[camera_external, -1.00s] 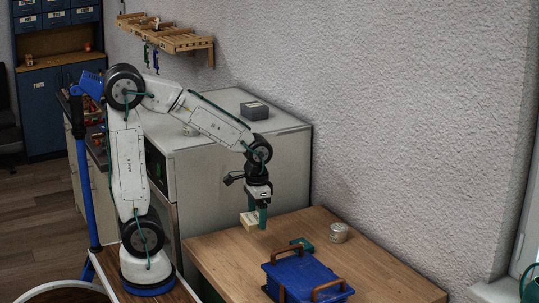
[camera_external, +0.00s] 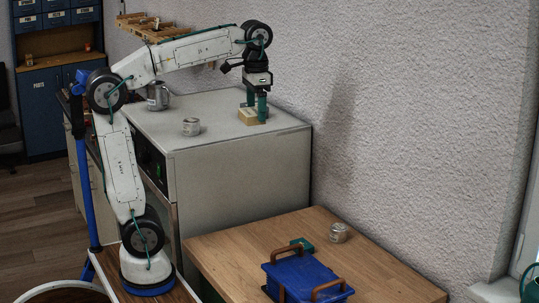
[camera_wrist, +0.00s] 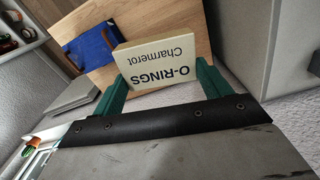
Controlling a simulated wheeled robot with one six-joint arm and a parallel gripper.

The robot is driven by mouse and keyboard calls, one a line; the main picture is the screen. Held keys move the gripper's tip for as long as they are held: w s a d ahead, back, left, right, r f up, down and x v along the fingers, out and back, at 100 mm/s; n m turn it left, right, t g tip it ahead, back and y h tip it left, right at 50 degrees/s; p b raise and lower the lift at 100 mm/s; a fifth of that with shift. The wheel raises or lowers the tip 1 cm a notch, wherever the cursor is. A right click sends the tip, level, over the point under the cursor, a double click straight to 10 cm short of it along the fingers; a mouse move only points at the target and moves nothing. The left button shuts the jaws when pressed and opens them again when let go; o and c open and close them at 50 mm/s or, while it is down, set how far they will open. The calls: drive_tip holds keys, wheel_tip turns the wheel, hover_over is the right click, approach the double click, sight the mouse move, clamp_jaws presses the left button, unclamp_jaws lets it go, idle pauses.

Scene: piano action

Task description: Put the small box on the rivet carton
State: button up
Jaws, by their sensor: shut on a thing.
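The small box (camera_external: 252,117) is pale cream. In the wrist view the box (camera_wrist: 157,64) shows black lettering reading "O-RINGS Charmerot". My gripper (camera_external: 256,107) is shut on it, with a green finger on either side, and holds it over the grey cabinet top. The fingers also show in the wrist view (camera_wrist: 160,85). The grey carton, seen earlier on the cabinet top, is hidden now behind the box and fingers. I cannot tell whether the box touches it or the cabinet top.
The lower wooden table (camera_external: 235,248) bears a blue crate (camera_external: 302,277) with brown handles, a tin (camera_external: 339,232) and a small green thing (camera_external: 303,244). A textured wall is close behind.

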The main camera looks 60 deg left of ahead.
drive_tip(key=w+a+m, duration=0.3)
drive_tip(key=a+m, duration=0.2)
drive_tip(key=a, duration=0.6)
drive_tip(key=w+a+m, duration=0.2)
drive_tip(key=a+m, duration=0.4)
drive_tip(key=a, duration=0.6)
drive_tip(key=w+a+m, duration=0.3)
drive_tip(key=a+m, duration=0.2)
drive_tip(key=a, duration=0.6)
wheel_tip(320, 180, down, 5)
drive_tip(key=w+a, duration=0.1)
drive_tip(key=w, duration=0.3)
drive_tip(key=w+a+f, duration=0.1)
drive_tip(key=w+a, duration=0.1)
drive_tip(key=w, duration=0.3)
drive_tip(key=w+a+f, duration=0.1)
drive_tip(key=w+a, duration=0.1)
drive_tip(key=w, duration=0.3)
drive_tip(key=shift+w+a, duration=0.2)
drive_tip(key=shift+f, duration=1.75)
drive_tip(key=o, duration=1)
drive_tip(key=shift+f, duration=0.15)
